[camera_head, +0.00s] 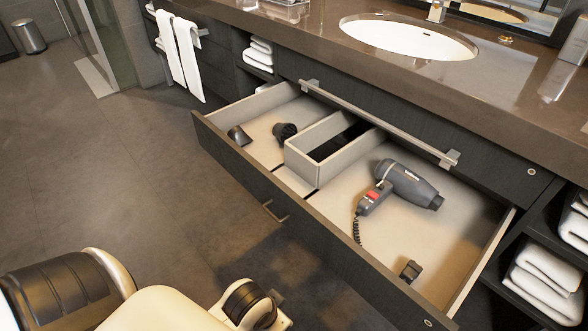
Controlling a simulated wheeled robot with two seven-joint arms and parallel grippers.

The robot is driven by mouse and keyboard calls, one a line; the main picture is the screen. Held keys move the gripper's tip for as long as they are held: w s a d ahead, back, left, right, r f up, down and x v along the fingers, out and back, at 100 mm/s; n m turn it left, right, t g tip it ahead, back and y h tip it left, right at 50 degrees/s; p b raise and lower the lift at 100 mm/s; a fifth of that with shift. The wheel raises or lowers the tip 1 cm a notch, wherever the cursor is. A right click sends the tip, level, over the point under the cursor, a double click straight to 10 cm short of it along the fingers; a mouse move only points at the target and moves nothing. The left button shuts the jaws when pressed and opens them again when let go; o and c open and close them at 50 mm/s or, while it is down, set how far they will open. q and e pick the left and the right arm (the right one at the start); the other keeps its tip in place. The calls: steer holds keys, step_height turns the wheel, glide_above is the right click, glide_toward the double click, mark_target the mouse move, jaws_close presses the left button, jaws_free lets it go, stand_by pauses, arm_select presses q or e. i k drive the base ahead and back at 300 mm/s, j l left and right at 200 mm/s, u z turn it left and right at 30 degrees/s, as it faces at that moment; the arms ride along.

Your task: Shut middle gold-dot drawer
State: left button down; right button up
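The wide dark drawer (330,235) under the counter stands pulled well out, and its pale inside shows. A small round pale dot (428,322) sits near the right end of its front. A short bar handle (272,211) is on the front face. Inside lie a grey hair dryer (407,184) with a coiled cord, dark attachments (285,131) and a pale divider box (318,155). Links of my arm show at the bottom left, in front of the drawer and apart from it. No gripper fingers show, so I cannot see either gripper.
A metal towel bar (375,121) runs along the panel above the drawer. That panel has another small dot (531,171). The counter (480,95) holds a sink (408,40). Open shelves with towels (545,280) flank the drawer. The floor (110,170) at left is clear.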

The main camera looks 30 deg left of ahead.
mark_target(453, 244)
steer(key=i+l+u, duration=0.3)
steer(key=l+u, duration=0.3)
steer(key=l, duration=0.15)
steer(key=i+l+u, duration=0.1)
steer(key=l+u, duration=0.2)
steer(key=l, duration=0.1)
